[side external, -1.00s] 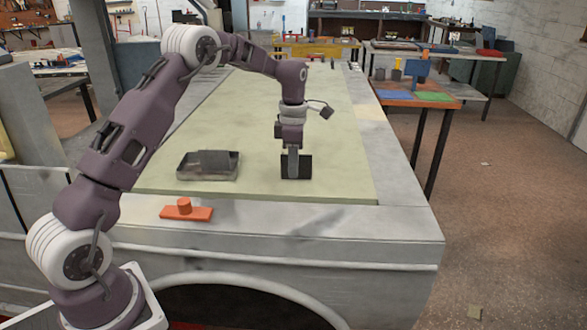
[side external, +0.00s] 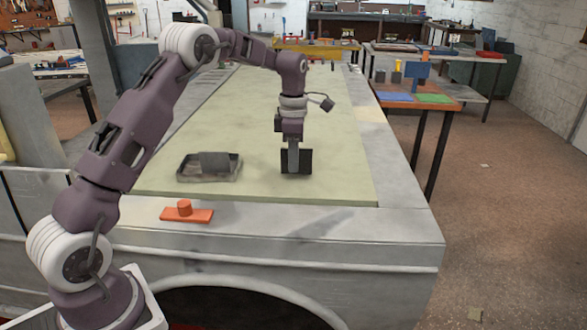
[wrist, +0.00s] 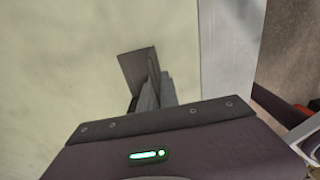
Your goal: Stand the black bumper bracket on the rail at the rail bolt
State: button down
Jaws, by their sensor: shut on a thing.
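The black bumper bracket shows as a dark upright plate (side external: 304,161) in the side view. My gripper (side external: 293,168) is shut on it over the pale green mat. The bracket also shows in the wrist view (wrist: 130,68), standing out to the left of my gripper's fingers (wrist: 152,92). I cannot tell whether its lower edge touches the mat or hangs just above it. A grey rail-like border (side external: 400,190) runs along the mat's right side. I cannot pick out the rail bolt for certain; my gripper is away from the border.
A dark shallow tray (side external: 190,178) with a grey block (side external: 214,160) in it lies left of my gripper. An orange plate with a round knob (side external: 186,212) lies at the front edge. The mat (side external: 255,120) is clear behind. A side table (side external: 450,98) stands at right.

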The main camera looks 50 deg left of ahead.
notch_tip(320, 180, up, 6)
jog(key=shift+r, duration=0.25)
jog(key=s+d, duration=0.4)
jog(key=s, duration=1.3)
jog(key=f, duration=0.6)
jog(key=s+f, duration=0.1)
jog(key=f, duration=0.3)
jog(key=shift+d, duration=0.4)
jog(key=c, duration=1.6)
grip_release()
jog(key=shift+f, duration=0.1)
